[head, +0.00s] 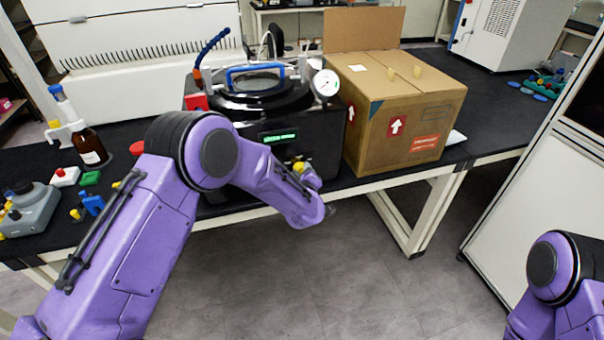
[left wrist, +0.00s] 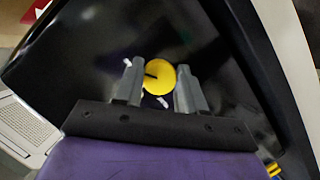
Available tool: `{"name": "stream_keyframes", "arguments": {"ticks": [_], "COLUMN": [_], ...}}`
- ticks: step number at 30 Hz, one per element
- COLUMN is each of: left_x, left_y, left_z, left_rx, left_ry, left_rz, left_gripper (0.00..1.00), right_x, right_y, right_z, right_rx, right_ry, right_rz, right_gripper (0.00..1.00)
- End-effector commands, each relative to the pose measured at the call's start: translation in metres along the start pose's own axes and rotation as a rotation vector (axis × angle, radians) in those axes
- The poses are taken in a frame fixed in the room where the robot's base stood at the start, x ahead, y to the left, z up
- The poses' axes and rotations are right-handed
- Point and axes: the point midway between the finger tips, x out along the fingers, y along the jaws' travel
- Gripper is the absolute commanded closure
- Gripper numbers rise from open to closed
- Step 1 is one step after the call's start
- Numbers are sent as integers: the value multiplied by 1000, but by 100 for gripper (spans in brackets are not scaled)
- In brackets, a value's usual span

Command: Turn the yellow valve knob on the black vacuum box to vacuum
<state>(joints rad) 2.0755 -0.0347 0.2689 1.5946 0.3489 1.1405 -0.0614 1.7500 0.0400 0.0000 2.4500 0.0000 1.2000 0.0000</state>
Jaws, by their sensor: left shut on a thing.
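The black vacuum box (head: 318,138) stands on the dark bench with a round lid, a blue handle and a dial gauge on top. Its yellow valve knob (head: 298,166) is on the front face, partly covered by my left arm. In the left wrist view the round knob (left wrist: 159,77) has a dark mark pointing left, with small white labels around it, too small to read. My left gripper (left wrist: 159,88) has its two grey fingers on either side of the knob and is shut on it. My right gripper is out of view; only part of my right arm shows.
A cardboard box (head: 405,120) stands close to the right of the vacuum box. A brown bottle (head: 90,146) and a grey device (head: 32,210) are on the bench at left. The floor in front of the bench is clear.

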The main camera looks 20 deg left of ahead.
Motion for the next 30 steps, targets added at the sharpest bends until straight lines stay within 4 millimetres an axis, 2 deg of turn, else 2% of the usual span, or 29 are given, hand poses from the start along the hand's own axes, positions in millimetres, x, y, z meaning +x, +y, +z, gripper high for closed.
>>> {"name": "stream_keyframes", "arguments": {"ticks": [3, 4, 6, 14, 17, 27, 30], "left_x": [0, 0, 0, 0, -8, -83, -97], "left_y": [-1, -1, -1, 0, 0, -1, -1], "left_z": [2, 2, 1, 1, 1, 2, 1], "left_rx": [3, 3, 3, 1, 0, 3, 2], "left_ry": [-3, -3, -3, -1, -2, -3, -2], "left_rz": [-2, -2, -2, 0, 1, 2, 0], "left_gripper": [91, 54, 35, 35, 35, 35, 35], "right_x": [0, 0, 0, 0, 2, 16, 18], "right_y": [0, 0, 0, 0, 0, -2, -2], "right_z": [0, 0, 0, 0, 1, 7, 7], "right_rx": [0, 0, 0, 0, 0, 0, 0], "right_ry": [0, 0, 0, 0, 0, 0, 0], "right_rz": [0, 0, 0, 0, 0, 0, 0], "right_gripper": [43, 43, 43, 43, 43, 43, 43]}}
